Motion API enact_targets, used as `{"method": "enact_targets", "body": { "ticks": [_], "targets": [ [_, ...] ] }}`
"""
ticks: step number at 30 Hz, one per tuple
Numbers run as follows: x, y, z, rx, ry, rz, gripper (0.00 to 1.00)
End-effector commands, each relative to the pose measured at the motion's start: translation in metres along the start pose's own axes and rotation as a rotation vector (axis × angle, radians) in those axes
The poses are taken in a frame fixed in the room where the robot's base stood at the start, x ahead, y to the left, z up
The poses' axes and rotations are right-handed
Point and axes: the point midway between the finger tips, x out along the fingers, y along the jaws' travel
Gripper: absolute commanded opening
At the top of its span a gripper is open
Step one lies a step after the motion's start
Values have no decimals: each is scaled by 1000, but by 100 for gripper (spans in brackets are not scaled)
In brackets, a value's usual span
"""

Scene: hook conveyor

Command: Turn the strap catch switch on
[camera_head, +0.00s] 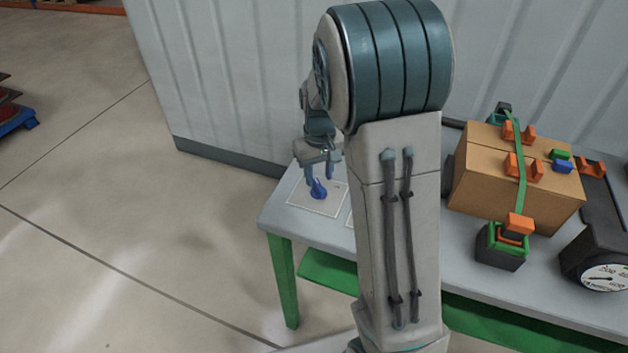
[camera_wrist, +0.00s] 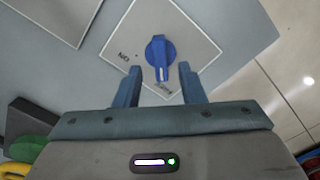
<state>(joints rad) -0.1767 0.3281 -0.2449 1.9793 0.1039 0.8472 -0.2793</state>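The switch is a blue rotary knob (camera_wrist: 160,48) on a pale square plate (camera_wrist: 190,25). It also shows in the head view (camera_head: 318,189) at the table's left end. In the wrist view the white mark on its end points down toward my gripper, near a partly readable label. An "ON" label (camera_wrist: 124,57) reads upside down to the left of the knob. My gripper (camera_wrist: 159,68) is open and empty, with its blue fingertips on either side of the knob's lower end. In the head view my gripper (camera_head: 320,170) is just above the knob; contact cannot be told.
A cardboard box (camera_head: 480,180) with a green strap and orange clips stands right of my arm. A dark gauge (camera_head: 598,262) is at the table's right front. A corrugated wall (camera_head: 225,80) stands behind the table (camera_head: 275,215). Another plate (camera_wrist: 55,15) lies left in the wrist view.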

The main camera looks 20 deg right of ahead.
Motion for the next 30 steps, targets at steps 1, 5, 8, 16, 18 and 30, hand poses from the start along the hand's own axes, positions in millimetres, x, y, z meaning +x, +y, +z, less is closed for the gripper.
{"method": "enact_targets", "body": {
  "ticks": [1,5,8,16,18,30],
  "targets": [
    [8,0,0,0,-2,-1,36],
    [21,0,0,-2,-1,0,36],
    [26,0,0,-2,0,0,36],
    [27,-1,0,-2,1,0,36],
    [27,-1,0,-3,1,0,22],
    [27,-6,-2,9,2,-2,0]
  ]
}}
